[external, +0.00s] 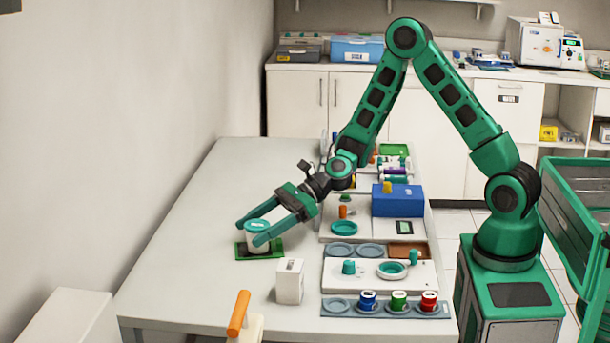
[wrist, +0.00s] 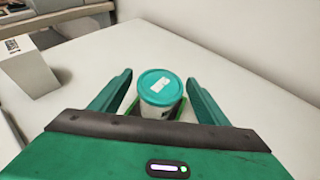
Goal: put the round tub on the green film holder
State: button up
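The round tub (external: 258,228) is white with a teal lid and stands upright on the green film holder (external: 245,254), left of the white box. In the wrist view the tub (wrist: 159,87) sits between the two fingers, with green edges of the film holder (wrist: 134,107) showing beside its base. My gripper (external: 248,232) is open around the tub, one finger on each side. In the wrist view, gaps show between the tub and both fingers. The tub hides much of the holder, so its exact seating there is partly hidden.
A white box (external: 289,281) stands close in front, to the right. An orange-handled item (external: 239,313) is at the near edge. Trays with coloured jars (external: 399,301) and a blue box (external: 397,200) line the table's right side. The table's left and far parts are clear.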

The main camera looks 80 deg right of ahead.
jog(key=v, duration=1.2)
dwell(0.3)
